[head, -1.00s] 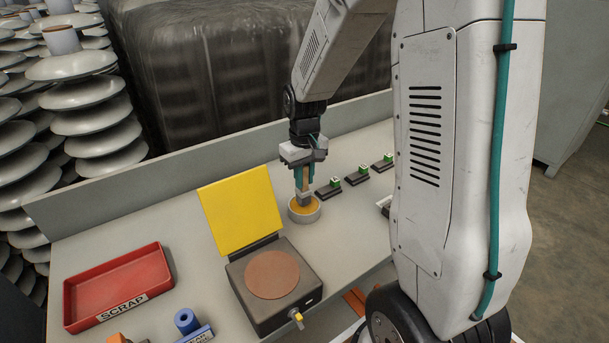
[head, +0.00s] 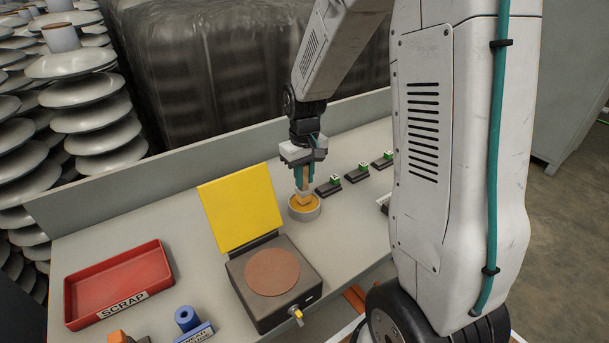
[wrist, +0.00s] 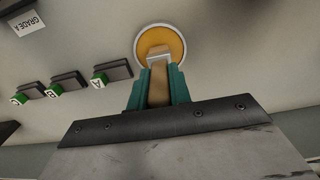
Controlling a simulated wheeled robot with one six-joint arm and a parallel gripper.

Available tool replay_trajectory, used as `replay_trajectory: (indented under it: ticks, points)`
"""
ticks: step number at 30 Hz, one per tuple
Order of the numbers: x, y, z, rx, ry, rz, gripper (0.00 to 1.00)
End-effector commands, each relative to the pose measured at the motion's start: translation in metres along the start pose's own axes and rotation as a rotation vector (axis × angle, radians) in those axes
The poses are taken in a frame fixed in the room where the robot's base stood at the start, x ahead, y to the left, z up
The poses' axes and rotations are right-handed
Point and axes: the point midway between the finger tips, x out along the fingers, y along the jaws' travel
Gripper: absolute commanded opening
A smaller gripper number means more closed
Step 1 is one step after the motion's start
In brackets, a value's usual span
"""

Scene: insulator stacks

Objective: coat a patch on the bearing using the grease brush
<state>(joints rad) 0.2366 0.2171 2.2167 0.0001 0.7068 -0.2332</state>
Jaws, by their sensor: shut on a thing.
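My gripper (head: 303,174) points down over the bench and is shut on the grease brush (head: 304,187), gripping its wooden handle. No separate coated patch can be made out.
A red SCRAP tray (head: 119,283) lies further left. Several black blocks with green tops (head: 329,187) stand to the right. Bare bench (head: 190,225) lies between tray and lid.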

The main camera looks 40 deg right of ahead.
Motion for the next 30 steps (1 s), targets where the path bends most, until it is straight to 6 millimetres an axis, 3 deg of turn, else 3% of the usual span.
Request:
replay_trajectory:
  ticks: [14,30]
  points:
    - [-0.002,0.0,0.0,0.0,-0.001,0.0,0.0]
    - [-0.046,0.0,0.0,0.0,0.002,0.0,0.0]
